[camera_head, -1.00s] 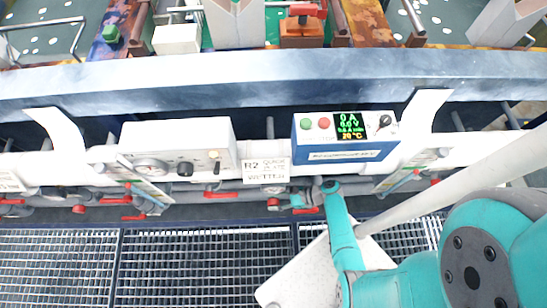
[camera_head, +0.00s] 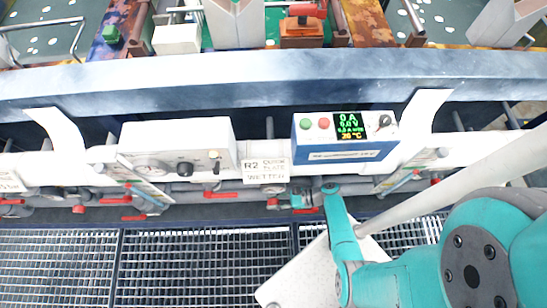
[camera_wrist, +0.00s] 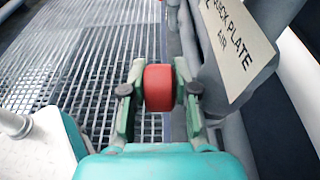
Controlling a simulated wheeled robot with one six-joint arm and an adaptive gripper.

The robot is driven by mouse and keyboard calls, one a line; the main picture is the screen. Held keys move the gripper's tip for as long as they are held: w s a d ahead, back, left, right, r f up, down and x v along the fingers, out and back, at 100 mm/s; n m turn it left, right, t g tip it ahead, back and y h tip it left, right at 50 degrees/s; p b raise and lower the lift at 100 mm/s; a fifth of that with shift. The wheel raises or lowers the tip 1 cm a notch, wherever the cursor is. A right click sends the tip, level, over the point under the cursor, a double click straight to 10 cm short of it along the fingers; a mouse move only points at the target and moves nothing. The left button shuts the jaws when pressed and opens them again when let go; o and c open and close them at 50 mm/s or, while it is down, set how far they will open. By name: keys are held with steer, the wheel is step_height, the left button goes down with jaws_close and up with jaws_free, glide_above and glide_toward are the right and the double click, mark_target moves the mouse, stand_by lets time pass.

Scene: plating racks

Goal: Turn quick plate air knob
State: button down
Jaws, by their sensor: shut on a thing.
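The red quick plate air knob (camera_wrist: 158,88) is in the middle of the wrist view. It sits below and left of a tilted white label (camera_wrist: 240,45) that reads "QUICK PLATE AIR". My gripper (camera_wrist: 158,95) is shut on the red knob, with one finger on each side of it. In the head view my gripper (camera_head: 295,197) is at the pipes below the blue control box, where its fingers are small and partly hidden by my wrist.
A blue box (camera_head: 345,155) with a lit display and a white box (camera_head: 178,147) with knobs stand above. A white sign (camera_head: 265,172) reads "R2 QUICK PLATE WETTER". Other red handles (camera_head: 222,194) line the pipes. Metal grating (camera_head: 190,265) covers the floor.

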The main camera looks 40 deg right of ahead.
steer(key=shift+s+f+t+y, duration=0.1)
steer(key=shift+f+t+y, duration=0.05)
steer(key=shift+t+y, duration=0.85)
steer(key=shift+d+y, duration=0.1)
steer(key=shift+y, duration=0.3)
steer(key=c, duration=1.2)
jaws_free()
steer(key=shift+o, duration=0.2)
steer(key=shift+d, duration=0.1)
steer(key=v, duration=0.7)
steer(key=shift+s, duration=0.2)
steer(key=shift+d, duration=0.1)
